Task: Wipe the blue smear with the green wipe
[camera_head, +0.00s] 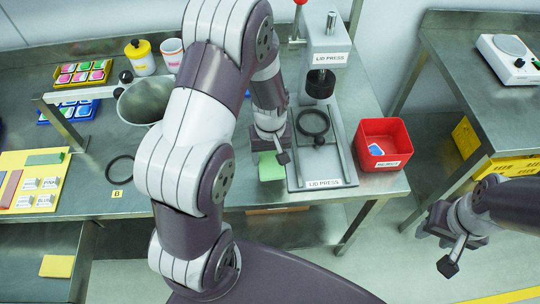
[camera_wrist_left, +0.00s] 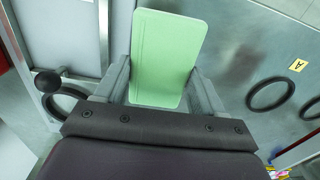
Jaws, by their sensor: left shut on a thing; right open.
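The green wipe (camera_head: 271,167) is a flat pale-green rectangle at the left edge of the lid press base. My left gripper (camera_head: 272,146) is shut on it, pointing down over the table. In the left wrist view the green wipe (camera_wrist_left: 167,52) stands out between the two fingers (camera_wrist_left: 157,85). I cannot make out the blue smear in either view; my left arm covers a good part of the table.
The lid press (camera_head: 326,45) stands right of the left gripper, with a black ring (camera_head: 313,122) on its base. A red reject bin (camera_head: 384,143) is at the table's right end.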

